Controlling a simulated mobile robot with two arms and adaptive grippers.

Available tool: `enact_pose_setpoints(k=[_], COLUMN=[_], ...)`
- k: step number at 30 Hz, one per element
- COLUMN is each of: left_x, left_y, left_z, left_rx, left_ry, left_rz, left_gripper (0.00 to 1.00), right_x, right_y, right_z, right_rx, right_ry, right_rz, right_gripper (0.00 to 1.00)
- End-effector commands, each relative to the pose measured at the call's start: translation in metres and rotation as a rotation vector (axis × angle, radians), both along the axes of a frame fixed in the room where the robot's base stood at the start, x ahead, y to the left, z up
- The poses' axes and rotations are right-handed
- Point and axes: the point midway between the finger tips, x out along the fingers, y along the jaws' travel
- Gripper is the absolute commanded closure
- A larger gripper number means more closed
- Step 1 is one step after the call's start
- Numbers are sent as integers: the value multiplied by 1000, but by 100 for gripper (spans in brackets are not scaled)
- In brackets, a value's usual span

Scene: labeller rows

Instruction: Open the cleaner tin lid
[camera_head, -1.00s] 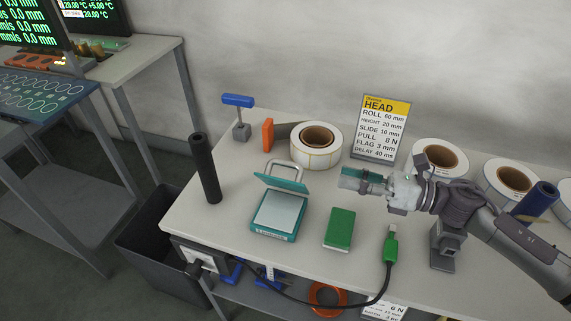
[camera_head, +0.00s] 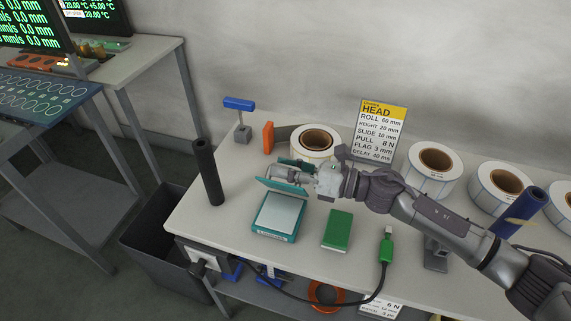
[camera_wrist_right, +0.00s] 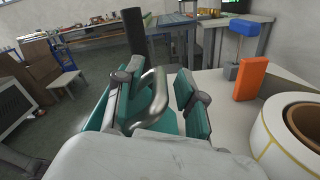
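The cleaner tin (camera_head: 272,232) is a shallow teal box with a pale inside, at the front left of the bench. Its teal lid (camera_head: 279,188) stands raised at the tin's back edge, so the inside shows. My right gripper (camera_head: 291,168) is at the raised lid, hiding most of its metal loop handle. In the right wrist view the handle (camera_wrist_right: 151,96) lies between the two teal-padded fingers (camera_wrist_right: 158,98). The fingers are apart, with a gap seen on the right of the handle. My left gripper is out of view.
A black cylinder (camera_head: 208,172) stands left of the tin; a green block (camera_head: 337,229) lies to its right. Behind are an orange block (camera_head: 268,137), a blue-handled tool (camera_head: 240,105) and a label roll (camera_head: 314,142). A green plug (camera_head: 386,245) lies further right.

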Motion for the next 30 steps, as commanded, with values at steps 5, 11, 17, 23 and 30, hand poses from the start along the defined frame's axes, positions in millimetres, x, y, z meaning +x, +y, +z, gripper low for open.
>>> enact_pose_setpoints(k=[5,11,17,23,30], left_x=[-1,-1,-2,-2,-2], left_y=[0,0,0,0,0], left_z=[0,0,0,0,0], left_rx=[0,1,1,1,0], left_ry=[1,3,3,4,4], left_rz=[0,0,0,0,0], left_gripper=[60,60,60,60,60], right_x=[0,0,0,0,1], right_y=[1,0,0,0,0], right_z=[0,0,0,-1,-1], right_rx=[0,0,-1,-1,0], right_ry=[-1,0,0,-1,2], right_rz=[0,0,-2,-2,-1], right_gripper=[61,82,100,100,100])
